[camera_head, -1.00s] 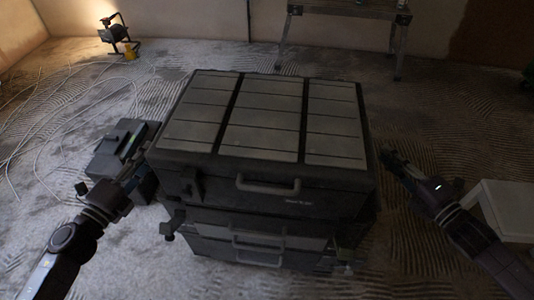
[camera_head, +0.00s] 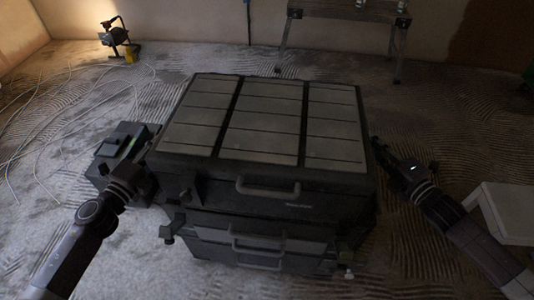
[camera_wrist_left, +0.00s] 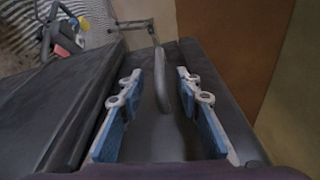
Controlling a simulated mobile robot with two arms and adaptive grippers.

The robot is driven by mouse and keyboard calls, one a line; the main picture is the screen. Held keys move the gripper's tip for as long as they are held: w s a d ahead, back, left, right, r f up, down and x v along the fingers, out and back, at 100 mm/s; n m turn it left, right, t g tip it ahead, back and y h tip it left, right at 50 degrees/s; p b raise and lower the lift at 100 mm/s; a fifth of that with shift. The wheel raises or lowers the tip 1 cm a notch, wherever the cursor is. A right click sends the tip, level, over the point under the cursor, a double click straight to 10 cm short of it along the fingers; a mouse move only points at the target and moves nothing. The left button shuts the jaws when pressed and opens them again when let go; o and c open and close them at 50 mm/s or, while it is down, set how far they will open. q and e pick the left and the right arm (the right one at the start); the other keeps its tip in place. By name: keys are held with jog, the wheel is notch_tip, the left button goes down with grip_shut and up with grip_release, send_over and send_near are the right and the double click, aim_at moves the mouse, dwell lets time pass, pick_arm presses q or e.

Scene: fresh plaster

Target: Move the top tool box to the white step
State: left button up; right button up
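The top tool box (camera_head: 262,166) is a large dark case with grey lid panels and a front handle. It sits on a stack of similar dark boxes (camera_head: 255,244). My left gripper (camera_head: 150,166) is at its left side. In the left wrist view the left gripper (camera_wrist_left: 162,105) is open, its blue-padded fingers either side of a grey side handle (camera_wrist_left: 186,92), with gaps visible. My right gripper (camera_head: 380,150) is at the box's right side; its fingers are too dark and hidden to read. The white step (camera_head: 505,208) stands at the right edge.
A small dark box (camera_head: 120,148) lies on the floor left of the stack. A lit work lamp (camera_head: 117,38) and loose cables (camera_head: 50,110) are at the back left. A trestle table (camera_head: 345,12) stands behind. The ridged floor (camera_head: 445,120) at right is fairly clear.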

pick_arm(q)
jog(key=shift+w, duration=0.2)
pick_arm(e)
jog(key=shift+w, duration=0.2)
pick_arm(q)
jog(key=shift+c, duration=0.5)
pick_arm(e)
jog(key=shift+a, duration=0.1)
jog(key=shift+c, duration=0.5)
pick_arm(q)
jog(key=c, duration=0.5)
pick_arm(e)
grip_shut()
pick_arm(q)
grip_shut()
jog(key=shift+r, duration=0.25)
pick_arm(e)
jog(key=shift+r, duration=0.25)
